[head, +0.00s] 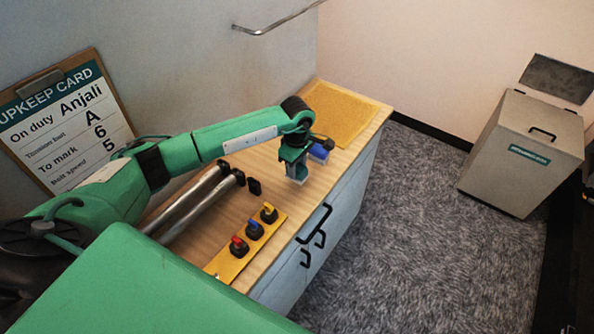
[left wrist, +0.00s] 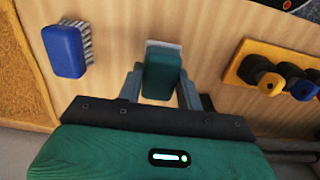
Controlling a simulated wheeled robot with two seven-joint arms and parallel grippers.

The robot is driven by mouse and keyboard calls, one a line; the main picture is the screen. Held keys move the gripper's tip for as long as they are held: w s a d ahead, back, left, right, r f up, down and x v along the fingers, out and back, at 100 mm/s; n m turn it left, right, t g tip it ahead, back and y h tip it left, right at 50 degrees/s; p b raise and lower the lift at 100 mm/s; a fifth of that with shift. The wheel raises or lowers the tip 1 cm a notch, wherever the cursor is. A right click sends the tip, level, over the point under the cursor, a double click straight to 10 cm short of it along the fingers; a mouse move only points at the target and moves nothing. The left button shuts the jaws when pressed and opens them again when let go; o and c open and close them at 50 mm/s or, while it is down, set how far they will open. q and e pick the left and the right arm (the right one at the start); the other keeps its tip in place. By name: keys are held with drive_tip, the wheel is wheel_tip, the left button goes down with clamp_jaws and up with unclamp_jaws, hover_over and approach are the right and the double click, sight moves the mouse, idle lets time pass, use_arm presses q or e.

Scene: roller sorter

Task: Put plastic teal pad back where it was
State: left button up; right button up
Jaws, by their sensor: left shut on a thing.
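The teal pad (left wrist: 162,76) sits between the fingers of my left gripper in the left wrist view, with a pale strip along its far edge. My left gripper (head: 297,178) is shut on it, over the wooden counter top (head: 262,172) in the head view. In that view the gripper mostly hides the pad. I cannot tell whether the pad touches the counter. My right gripper is not in view.
A blue brush (left wrist: 65,50) lies beside the gripper, also visible in the head view (head: 319,152). A yellow mat (head: 340,112) covers the far end. A yellow strip (head: 228,262) holds red, blue and yellow knobs. Metal rollers (head: 200,205) lie at left. A grey bin (head: 520,155) stands right.

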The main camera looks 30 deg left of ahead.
sight(297, 167)
use_arm(q)
wheel_tip(297, 167, down, 3)
drive_tip(key=shift+f+p, duration=0.15)
drive_tip(key=shift+p, duration=0.3)
drive_tip(key=o, duration=0.8)
drive_tip(key=shift+o, duration=0.4)
drive_tip(key=shift+r+b, duration=0.3)
wheel_tip(297, 167, up, 10)
drive_tip(key=b, duration=0.4)
drive_tip(key=shift+r, duration=0.75)
